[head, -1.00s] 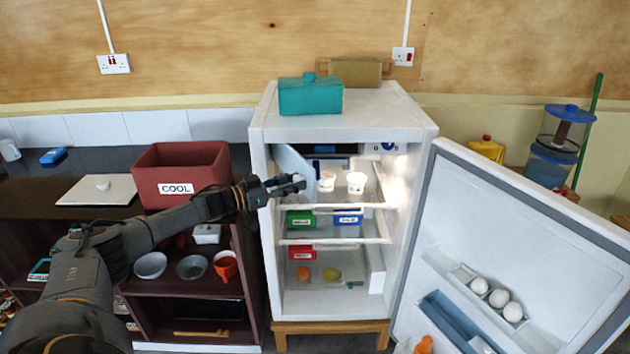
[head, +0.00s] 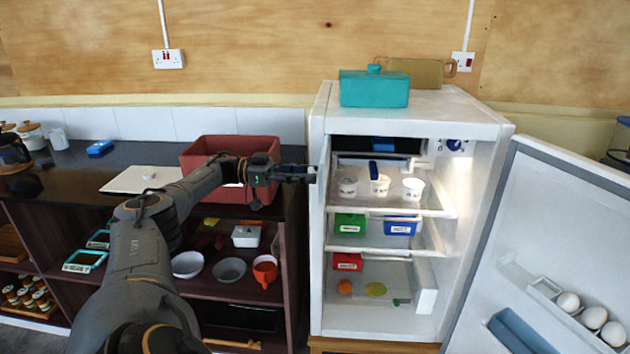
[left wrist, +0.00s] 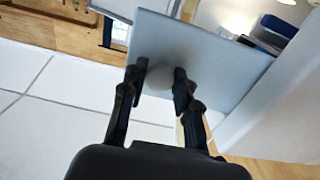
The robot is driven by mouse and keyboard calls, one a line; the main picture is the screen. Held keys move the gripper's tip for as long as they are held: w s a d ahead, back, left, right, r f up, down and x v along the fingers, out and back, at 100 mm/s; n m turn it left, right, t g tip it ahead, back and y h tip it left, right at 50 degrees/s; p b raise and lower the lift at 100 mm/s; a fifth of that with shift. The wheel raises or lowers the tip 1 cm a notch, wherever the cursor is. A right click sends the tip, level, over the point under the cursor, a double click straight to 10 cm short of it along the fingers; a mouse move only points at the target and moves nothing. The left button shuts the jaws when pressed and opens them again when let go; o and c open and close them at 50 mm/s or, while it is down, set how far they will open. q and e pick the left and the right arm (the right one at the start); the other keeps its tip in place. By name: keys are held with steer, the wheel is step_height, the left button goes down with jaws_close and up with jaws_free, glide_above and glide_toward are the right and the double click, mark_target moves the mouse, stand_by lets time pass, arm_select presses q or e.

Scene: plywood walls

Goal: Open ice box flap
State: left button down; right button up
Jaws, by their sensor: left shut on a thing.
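The fridge (head: 322,290) stands with its door (head: 560,230) wide open at the right. The ice box flap (head: 323,172) is at the top left of the fridge opening, swung out and seen nearly edge-on. The ice box (head: 380,144) shows open behind it. In the left wrist view the flap (left wrist: 205,52) is a flat grey-blue panel with a round pale knob (left wrist: 159,80). My left gripper (head: 309,174) is shut on this knob, one finger on each side of it in the left wrist view (left wrist: 160,82). My right gripper is out of view.
White cups (head: 380,186) stand on the shelf beneath the ice box. A teal pot (head: 374,89) sits on the fridge top. A red box (head: 205,150) and a white board (head: 140,180) rest on the dark counter at left, close to my left arm.

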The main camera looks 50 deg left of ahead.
arm_select(q)
steer(key=shift+r, duration=0.1)
steer(key=c, duration=1)
jaws_free()
step_height(320, 180, up, 10)
stand_by(0.3)
